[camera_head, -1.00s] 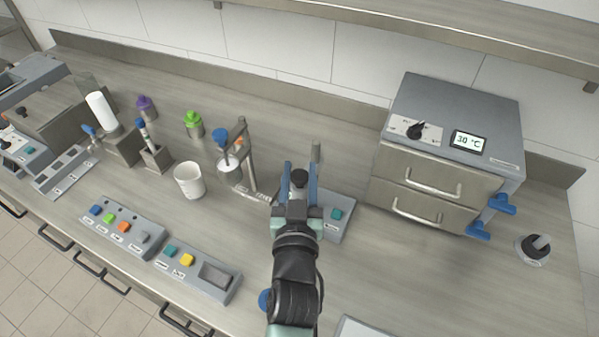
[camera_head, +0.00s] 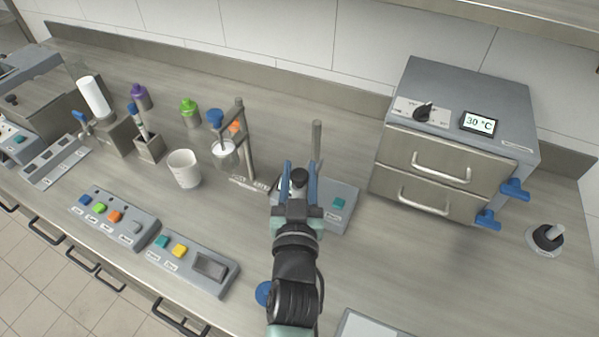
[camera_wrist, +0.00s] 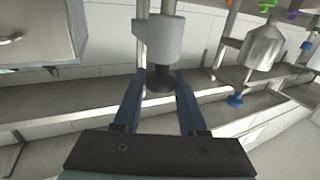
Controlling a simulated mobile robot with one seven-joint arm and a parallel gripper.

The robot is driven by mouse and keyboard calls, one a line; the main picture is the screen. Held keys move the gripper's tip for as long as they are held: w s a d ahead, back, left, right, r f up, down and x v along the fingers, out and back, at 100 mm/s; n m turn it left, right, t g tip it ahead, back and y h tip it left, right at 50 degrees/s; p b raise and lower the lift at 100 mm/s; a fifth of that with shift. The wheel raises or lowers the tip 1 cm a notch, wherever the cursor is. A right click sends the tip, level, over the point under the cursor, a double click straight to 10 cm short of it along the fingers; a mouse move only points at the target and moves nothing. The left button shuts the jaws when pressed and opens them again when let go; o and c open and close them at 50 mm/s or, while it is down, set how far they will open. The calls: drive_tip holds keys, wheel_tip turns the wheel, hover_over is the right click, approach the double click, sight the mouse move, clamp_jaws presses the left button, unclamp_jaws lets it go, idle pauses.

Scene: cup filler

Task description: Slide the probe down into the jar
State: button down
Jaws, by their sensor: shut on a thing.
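My gripper (camera_head: 299,172) is shut on a black knob (camera_head: 299,178) in the head view. The knob also shows between my fingers in the wrist view (camera_wrist: 160,82), touching a pale grey cylindrical body (camera_wrist: 162,40). I take this for the probe's holder. An upright metal post (camera_head: 317,142) stands beside my gripper, rising from a grey base (camera_head: 338,216) with a teal button. The probe's tip and the jar cannot be made out; my gripper and arm cover that spot in the head view.
Button panels (camera_head: 115,220) lie front left.

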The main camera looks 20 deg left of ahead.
wheel_tip(320, 180, down, 2)
drive_tip(key=shift+f+b, duration=0.25)
drive_tip(key=shift+b, duration=0.5)
drive_tip(key=shift+r, duration=0.1)
drive_tip(key=shift+c, duration=2.3)
unclamp_jaws()
drive_tip(key=b+v, duration=0.2)
drive_tip(key=v, duration=1.1)
drive_tip(key=shift+b, duration=0.35)
